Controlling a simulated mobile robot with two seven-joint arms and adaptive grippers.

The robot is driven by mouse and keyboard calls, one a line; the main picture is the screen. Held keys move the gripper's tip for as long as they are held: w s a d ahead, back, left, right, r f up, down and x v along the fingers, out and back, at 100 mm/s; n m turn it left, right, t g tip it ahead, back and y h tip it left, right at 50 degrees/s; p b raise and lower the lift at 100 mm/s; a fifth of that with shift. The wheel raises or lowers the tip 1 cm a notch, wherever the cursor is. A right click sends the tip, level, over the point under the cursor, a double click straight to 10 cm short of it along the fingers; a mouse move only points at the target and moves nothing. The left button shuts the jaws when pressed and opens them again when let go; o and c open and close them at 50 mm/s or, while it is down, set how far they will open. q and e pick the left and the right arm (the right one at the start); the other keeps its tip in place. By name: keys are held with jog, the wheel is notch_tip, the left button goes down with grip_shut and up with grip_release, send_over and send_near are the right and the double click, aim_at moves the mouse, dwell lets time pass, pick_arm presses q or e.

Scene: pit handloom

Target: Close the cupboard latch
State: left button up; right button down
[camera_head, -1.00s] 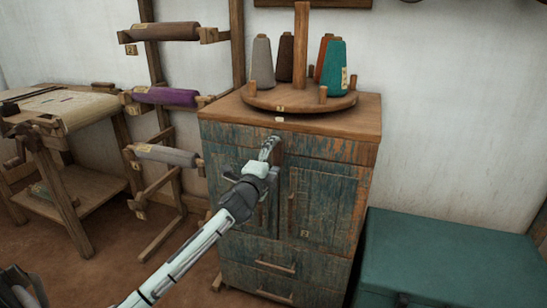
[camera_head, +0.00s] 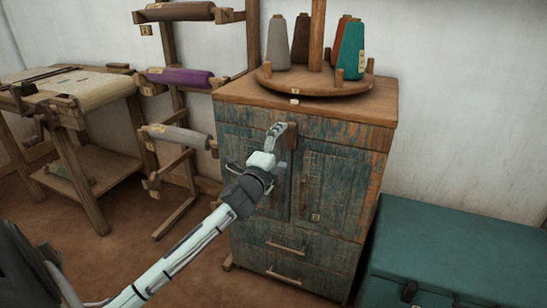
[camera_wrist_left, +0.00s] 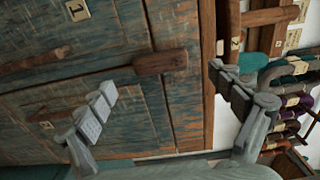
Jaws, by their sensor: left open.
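The cupboard (camera_head: 340,190) has worn blue-green doors. Its brown wooden latch (camera_head: 292,132) sits high on the front, near the seam between the doors. In the left wrist view, which is turned sideways, the latch (camera_wrist_left: 160,62) shows as a rounded bar whose length runs along the door seam, so it appears roughly upright on the cupboard. My left gripper (camera_head: 277,134) is just left of the latch in the head view and partly overlaps the left door. In the left wrist view its fingers (camera_wrist_left: 165,105) are spread wide and empty. Contact with the latch cannot be told.
A round wooden stand (camera_head: 300,86) with several thread cones is on the cupboard top. A teal chest (camera_head: 450,245) stands at the right. A rack with rolls (camera_head: 180,77) and a wooden loom table (camera_head: 75,88) are at the left.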

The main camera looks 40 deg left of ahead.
pick_arm(q)
jog(key=v, duration=0.7)
jog(key=shift+s, duration=0.2)
jog(key=s+d+f+n+g, duration=0.1)
jog(key=s+f+n+g, duration=0.3)
jog(key=f, duration=0.8)
jog(key=s+f+n+g, duration=0.3)
jog(key=f, duration=0.9)
jog(key=s+d+f+n+g+h, duration=0.1)
jog(key=s+d+f+n+g, duration=0.2)
jog(key=s+f, duration=0.6)
jog(key=s+d+f+n+g+h, duration=0.1)
jog(key=s+d+f+n+g, duration=0.2)
jog(key=s+d+f, duration=0.4)
jog(key=s+f+g, duration=0.1)
jog(key=s+f, duration=0.2)
jog(key=f, duration=0.1)
jog(key=shift+s+d+n+g+h, duration=0.25)
jog(key=shift+s+n+g+h, duration=0.05)
jog(key=shift+g+h, duration=0.1)
